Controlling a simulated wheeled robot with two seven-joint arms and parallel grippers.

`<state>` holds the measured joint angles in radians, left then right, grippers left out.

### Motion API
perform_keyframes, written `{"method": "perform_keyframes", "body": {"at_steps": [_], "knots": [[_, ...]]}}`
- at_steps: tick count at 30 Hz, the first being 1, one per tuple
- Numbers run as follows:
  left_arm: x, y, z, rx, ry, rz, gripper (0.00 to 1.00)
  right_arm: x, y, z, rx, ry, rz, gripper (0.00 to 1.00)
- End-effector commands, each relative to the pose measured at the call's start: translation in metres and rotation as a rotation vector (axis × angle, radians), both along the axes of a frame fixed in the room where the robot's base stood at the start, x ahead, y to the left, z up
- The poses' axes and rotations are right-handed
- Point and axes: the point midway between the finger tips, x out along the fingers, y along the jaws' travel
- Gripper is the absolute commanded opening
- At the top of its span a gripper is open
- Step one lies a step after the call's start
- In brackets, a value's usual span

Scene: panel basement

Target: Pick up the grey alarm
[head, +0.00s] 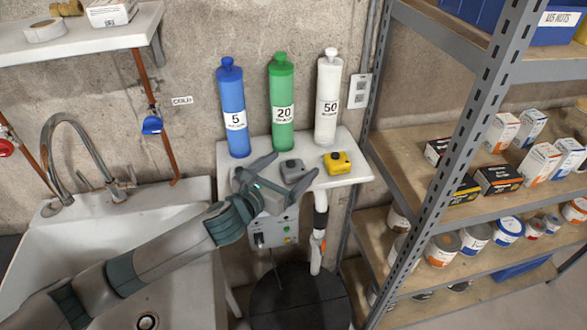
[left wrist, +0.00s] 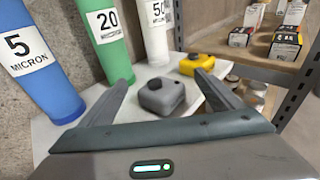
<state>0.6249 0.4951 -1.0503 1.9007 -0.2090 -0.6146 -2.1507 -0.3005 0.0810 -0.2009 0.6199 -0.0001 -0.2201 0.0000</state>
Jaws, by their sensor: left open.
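The grey alarm (head: 292,169) is a small rounded box with a knob on top, lying on the white wall shelf (head: 345,177). It also shows in the left wrist view (left wrist: 161,96), ahead of and between the two fingers. My left gripper (head: 282,170) is open, with its fingers reaching over the shelf toward the grey alarm. I cannot tell whether either finger touches it. A yellow alarm (head: 338,162) of like shape sits to its right, and it shows in the left wrist view (left wrist: 196,64) beyond the right finger. My right gripper is not in view.
Blue (head: 233,110), green (head: 282,105) and white (head: 327,98) cylinders stand along the back of the shelf. A control box (head: 275,230) hangs below. A sink (head: 100,250) is at left. A metal rack (head: 470,120) with boxes and cans is at right.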

Motion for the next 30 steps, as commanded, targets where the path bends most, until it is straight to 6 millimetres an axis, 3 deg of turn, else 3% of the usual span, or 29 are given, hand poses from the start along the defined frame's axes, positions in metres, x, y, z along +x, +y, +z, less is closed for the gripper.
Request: {"method": "perform_keyframes", "body": {"at_steps": [12, 17, 18, 30], "knots": [[-0.0001, 0.0004, -0.0001, 0.0, 0.0, 0.0, 0.84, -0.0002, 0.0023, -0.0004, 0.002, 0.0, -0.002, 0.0], [-0.0001, 0.0004, -0.0001, 0.0, 0.0, 0.0, 0.46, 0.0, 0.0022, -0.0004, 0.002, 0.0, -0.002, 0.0], [-0.0002, 0.0005, 0.0, 0.0, 0.0, 0.0, 0.42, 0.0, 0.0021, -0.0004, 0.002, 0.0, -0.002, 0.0], [0.0004, 0.0005, 0.0049, 0.0, -0.002, 0.0, 0.42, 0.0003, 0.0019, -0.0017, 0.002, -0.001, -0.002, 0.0]]}}
